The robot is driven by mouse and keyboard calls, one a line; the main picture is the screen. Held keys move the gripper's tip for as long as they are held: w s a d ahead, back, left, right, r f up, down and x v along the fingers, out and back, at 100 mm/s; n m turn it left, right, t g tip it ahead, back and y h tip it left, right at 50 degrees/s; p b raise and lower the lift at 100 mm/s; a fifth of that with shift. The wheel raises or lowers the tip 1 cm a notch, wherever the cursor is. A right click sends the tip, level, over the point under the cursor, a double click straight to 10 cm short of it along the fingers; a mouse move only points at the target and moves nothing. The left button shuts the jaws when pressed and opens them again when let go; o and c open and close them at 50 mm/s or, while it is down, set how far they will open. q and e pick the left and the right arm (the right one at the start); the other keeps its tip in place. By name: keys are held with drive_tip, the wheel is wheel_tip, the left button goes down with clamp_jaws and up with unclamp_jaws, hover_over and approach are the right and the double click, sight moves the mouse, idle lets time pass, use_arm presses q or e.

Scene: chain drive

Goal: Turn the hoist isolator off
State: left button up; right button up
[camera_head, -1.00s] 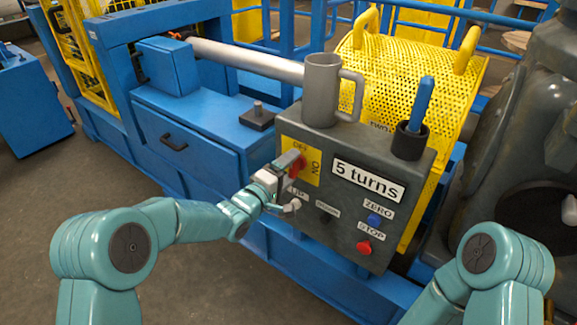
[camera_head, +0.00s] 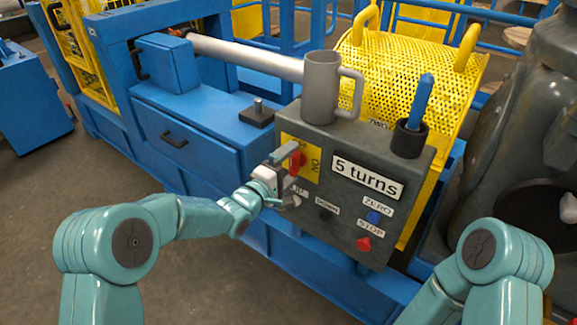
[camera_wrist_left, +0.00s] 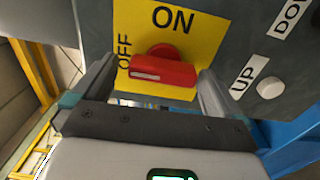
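The hoist isolator is a red rotary knob (camera_head: 297,161) on a yellow plate on the control box. In the left wrist view its red handle (camera_wrist_left: 165,71) lies across the picture, its white-marked end at the left beside the OFF lettering. ON stands above it on the yellow plate (camera_wrist_left: 205,45). My left gripper (camera_head: 284,176) is in front of the box. Its fingers (camera_wrist_left: 157,90) are open, one beyond each end of the handle; I cannot tell whether either touches it. My right gripper is out of view; only part of that arm shows.
The dark box (camera_head: 340,225) also bears a "5 turns" display (camera_head: 367,178), a blue ZERO button (camera_head: 374,217) and a red STOP button (camera_head: 363,243). A grey mug (camera_head: 322,90) and a cup holding a blue tool (camera_head: 420,105) stand on top. UP/DOWN controls sit near my left gripper.

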use_arm(q)
drive_tip(key=shift+a+f, duration=0.1)
drive_tip(key=p+v, duration=0.1)
drive_tip(key=v, duration=1.5)
drive_tip(key=shift+s+f, duration=0.1)
drive_tip(key=shift+s, duration=0.05)
drive_tip(key=s+f+n+g+y, duration=0.2)
drive_tip(key=s+f, duration=0.1)
drive_tip(key=f, duration=0.9)
drive_tip(key=s+a+f+m+g+y, duration=0.2)
drive_tip(key=s+f+m+g+y, duration=0.25)
drive_tip(key=s+f+g, duration=0.85)
drive_tip(key=s+f+m+t, duration=0.1)
drive_tip(key=s+f+m, duration=0.45)
drive_tip(key=s, duration=0.45)
wheel_tip(320, 180, up, 20)
drive_tip(key=m+p, duration=0.1)
drive_tip(key=p, duration=1.9)
drive_tip(key=shift+r, duration=0.25)
